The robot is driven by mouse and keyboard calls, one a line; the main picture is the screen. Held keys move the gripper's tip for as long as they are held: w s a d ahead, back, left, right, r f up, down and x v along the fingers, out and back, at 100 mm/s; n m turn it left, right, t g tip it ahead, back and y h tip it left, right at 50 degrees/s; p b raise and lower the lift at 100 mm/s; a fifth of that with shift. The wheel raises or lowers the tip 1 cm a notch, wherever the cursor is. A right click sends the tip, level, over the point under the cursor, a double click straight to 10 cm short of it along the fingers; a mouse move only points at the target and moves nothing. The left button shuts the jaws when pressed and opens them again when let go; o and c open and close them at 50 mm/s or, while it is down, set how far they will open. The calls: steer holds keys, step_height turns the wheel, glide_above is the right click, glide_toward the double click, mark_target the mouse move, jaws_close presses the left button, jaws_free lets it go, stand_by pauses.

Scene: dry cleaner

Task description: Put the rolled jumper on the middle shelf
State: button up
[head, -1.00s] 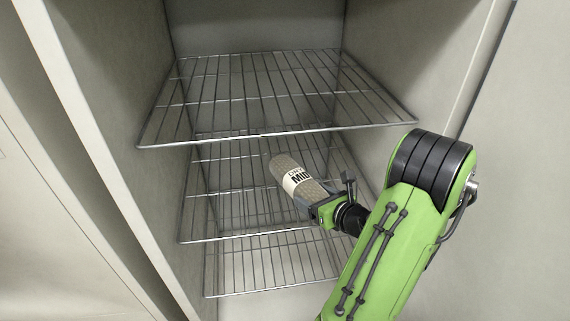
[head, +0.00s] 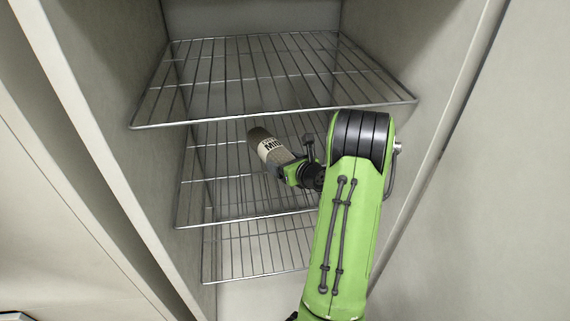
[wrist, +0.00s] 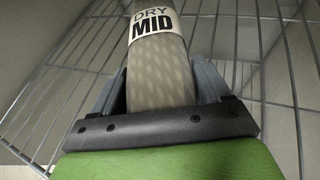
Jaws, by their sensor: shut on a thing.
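The rolled jumper (head: 264,141) is a grey-beige roll with a white paper band lettered "MID". My gripper (head: 293,172) is shut on its near end. It holds the roll between the top shelf (head: 190,122) and the middle shelf (head: 205,220), both wire racks. The roll tilts up to the left. I cannot tell whether it touches the middle shelf. In the wrist view, the jumper (wrist: 158,65) sits between both fingers of my gripper (wrist: 163,85), its band reading "DRY MID". The far end is cut off there.
A lower wire shelf (head: 250,277) lies below the middle one. The cabinet's left wall (head: 110,120) and right wall (head: 415,60) close in the shelves. The top shelf's front edge is close above my arm. The visible part of the middle shelf is bare.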

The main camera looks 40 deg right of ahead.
steer(key=o, duration=1.3)
steer(key=p+v, duration=0.1)
steer(key=v, duration=1.1)
steer(key=shift+r+p, duration=0.1)
steer(key=shift+p, duration=0.2)
steer(key=w+a+r+n+g+y, duration=0.1)
steer(key=a+r+n+g+y, duration=0.15)
steer(key=a+n, duration=0.75)
steer(key=w+a+r+n+g+y, duration=0.1)
steer(key=w+a+n+g+y, duration=0.15)
steer(key=a+n, duration=0.8)
steer(key=s+a+r+n+g, duration=0.1)
steer(key=s+a+n, duration=0.1)
steer(key=s+n, duration=0.3)
steer(key=s+a+r+n+g+h, duration=0.1)
steer(key=s+a+r+n, duration=0.1)
steer(key=s+n, duration=0.3)
steer(key=s+a+r+n+h, duration=0.1)
steer(key=s+a+n, duration=0.3)
steer(key=n, duration=0.4)
steer(key=shift+s+a+r+g, duration=0.1)
steer(key=shift+s+r+g, duration=0.3)
steer(key=shift+s+r, duration=0.25)
